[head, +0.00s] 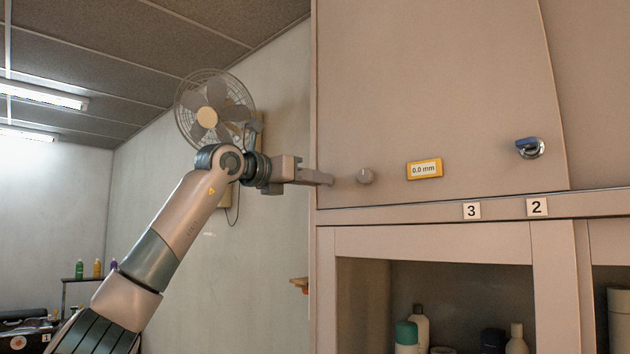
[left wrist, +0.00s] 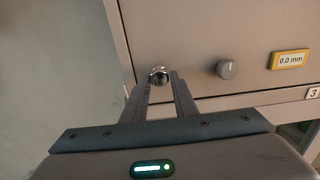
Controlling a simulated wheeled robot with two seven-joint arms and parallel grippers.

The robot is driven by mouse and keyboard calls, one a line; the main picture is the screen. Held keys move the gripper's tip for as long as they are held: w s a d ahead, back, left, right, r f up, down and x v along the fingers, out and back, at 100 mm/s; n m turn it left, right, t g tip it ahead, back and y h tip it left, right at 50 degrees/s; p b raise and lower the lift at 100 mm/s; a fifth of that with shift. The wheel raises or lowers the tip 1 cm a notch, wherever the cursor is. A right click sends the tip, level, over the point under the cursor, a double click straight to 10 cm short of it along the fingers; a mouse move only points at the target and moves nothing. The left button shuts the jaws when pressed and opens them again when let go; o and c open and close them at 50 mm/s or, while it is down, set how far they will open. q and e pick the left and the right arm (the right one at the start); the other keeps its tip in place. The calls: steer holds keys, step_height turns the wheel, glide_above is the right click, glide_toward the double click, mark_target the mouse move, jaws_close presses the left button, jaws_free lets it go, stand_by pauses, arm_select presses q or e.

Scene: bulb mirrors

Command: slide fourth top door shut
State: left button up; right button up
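The top door panel (head: 440,90) is large and beige, at the upper left of the cabinet. It bears a grey round knob (head: 365,176), also seen in the left wrist view (left wrist: 227,69), and a yellow "0.0 mm" label (head: 424,169). My left gripper (head: 328,179) is at the panel's lower left corner. In the left wrist view its fingers (left wrist: 160,82) flank a shiny round knob (left wrist: 159,73), hidden in the head view. I cannot tell whether they grip it. No tag 4 shows, so which door is the fourth is unclear. My right gripper is out of view.
Tags 3 (head: 472,211) and 2 (head: 537,207) sit on the ledge below the panel. Open lower shelves hold bottles (head: 406,334). A wall fan (head: 212,112) stands behind my left arm.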

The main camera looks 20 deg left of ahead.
arm_select(q)
steer(key=o, duration=0.3)
steer(key=shift+s+d+r, duration=0.1)
steer(key=shift+s+d, duration=0.05)
steer(key=shift+d, duration=0.25)
steer(key=b+v, duration=0.7)
steer(key=v, duration=1)
steer(key=shift+s+a+b, duration=0.2)
steer(key=shift+a+b, duration=0.1)
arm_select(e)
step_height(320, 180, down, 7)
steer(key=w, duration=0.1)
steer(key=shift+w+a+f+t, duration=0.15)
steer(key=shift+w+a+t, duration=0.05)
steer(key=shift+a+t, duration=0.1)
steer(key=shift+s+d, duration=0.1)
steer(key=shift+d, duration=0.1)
